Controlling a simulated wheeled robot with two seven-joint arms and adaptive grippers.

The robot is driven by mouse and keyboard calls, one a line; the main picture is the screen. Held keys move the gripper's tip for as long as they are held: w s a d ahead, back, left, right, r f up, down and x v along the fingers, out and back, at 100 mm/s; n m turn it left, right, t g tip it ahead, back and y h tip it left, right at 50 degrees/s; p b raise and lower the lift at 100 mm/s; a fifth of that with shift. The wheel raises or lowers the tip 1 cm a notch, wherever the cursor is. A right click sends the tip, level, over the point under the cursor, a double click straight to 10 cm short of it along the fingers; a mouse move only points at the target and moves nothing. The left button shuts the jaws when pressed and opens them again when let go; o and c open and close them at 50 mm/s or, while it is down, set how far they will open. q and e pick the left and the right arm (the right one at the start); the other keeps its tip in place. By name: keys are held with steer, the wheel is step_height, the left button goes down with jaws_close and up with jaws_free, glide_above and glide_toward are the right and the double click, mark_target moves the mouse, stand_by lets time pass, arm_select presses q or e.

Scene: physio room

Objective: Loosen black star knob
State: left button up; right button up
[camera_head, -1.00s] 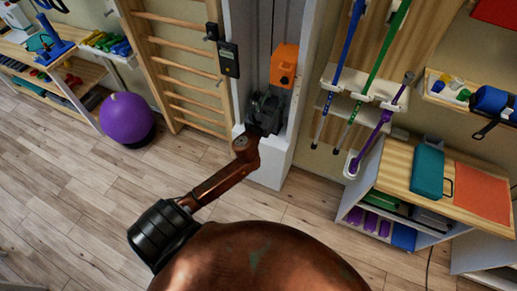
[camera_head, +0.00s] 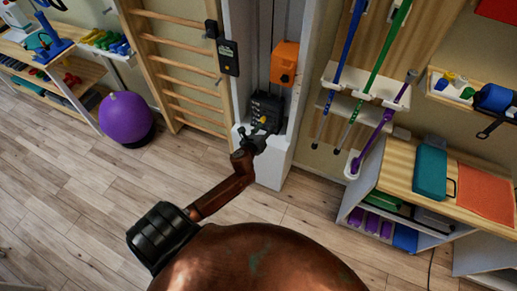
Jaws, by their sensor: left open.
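A white upright column (camera_head: 240,60) stands in a recess, with an orange block (camera_head: 287,54) on its rails. A small dark knob (camera_head: 285,79) shows on the orange block's lower front; its shape is too small to tell as a star. Below it sits a black block (camera_head: 267,106) with small light marks and dark parts low on its front. My left gripper (camera_head: 253,130) is open and empty, just below and in front of the black block. Its fingers seem apart from the block, though they overlap its lower edge in the picture. My right gripper is not in view.
Wooden wall bars (camera_head: 180,60) and a purple ball (camera_head: 126,118) are left of the column. The floor in front is clear.

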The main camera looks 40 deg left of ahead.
arm_select(q)
steer(key=s+f+n+g+b, duration=0.1)
steer(key=s+f+n+g, duration=0.1)
steer(key=f, duration=1.2)
steer(key=shift+s+a+n, duration=0.45)
steer(key=shift+s+n, duration=0.45)
steer(key=shift+s, duration=0.2)
